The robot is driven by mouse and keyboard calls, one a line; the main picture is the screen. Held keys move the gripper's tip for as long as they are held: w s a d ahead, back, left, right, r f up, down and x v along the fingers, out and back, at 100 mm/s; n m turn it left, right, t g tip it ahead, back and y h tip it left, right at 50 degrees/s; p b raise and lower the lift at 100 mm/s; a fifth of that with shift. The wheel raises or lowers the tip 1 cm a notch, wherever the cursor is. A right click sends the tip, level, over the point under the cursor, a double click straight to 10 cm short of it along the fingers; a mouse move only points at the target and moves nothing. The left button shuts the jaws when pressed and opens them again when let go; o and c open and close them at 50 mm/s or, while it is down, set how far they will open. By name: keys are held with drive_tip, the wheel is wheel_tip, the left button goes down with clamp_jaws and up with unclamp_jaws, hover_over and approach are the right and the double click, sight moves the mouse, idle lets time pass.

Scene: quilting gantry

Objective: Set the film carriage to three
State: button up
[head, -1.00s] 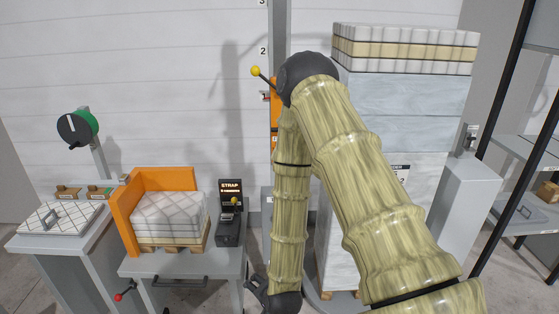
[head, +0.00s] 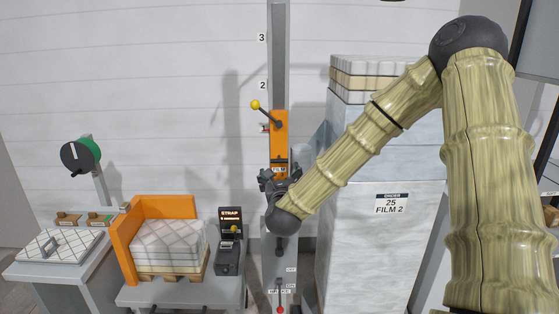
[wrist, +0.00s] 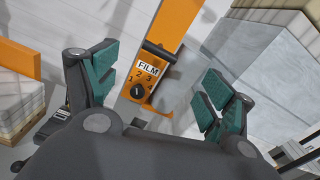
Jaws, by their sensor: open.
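The orange film carriage (head: 279,140) sits on a tall grey mast (head: 279,55), with its red pointer beside the lowest visible mark, below marks 2 (head: 262,85) and 3 (head: 262,37). A lever with a yellow knob (head: 255,104) sticks out up and left from the carriage.
A tall wrapped stack (head: 375,235) labelled "25 FILM 2" stands right of the mast. Left are a strap unit (head: 231,220), a small pallet load (head: 168,243) by an orange corner guard (head: 123,225), and a green-black dial (head: 80,156) on a post.

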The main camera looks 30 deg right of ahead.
sight(280, 162)
drive_tip(key=p+x, duration=0.2)
drive_tip(key=x, duration=0.3)
drive_tip(key=p+x, duration=0.3)
drive_tip(key=x, duration=0.1)
drive_tip(key=shift+w+d+r, duration=0.2)
drive_tip(key=shift+w+d, duration=0.05)
drive_tip(key=shift+w, duration=0.05)
drive_tip(key=shift+w+d+f, duration=0.15)
drive_tip(key=shift+w+d, duration=0.1)
drive_tip(key=shift+w, duration=0.15)
drive_tip(key=shift+c, duration=0.5)
drive_tip(key=c, duration=1.3)
drive_tip(key=shift+o, duration=0.2)
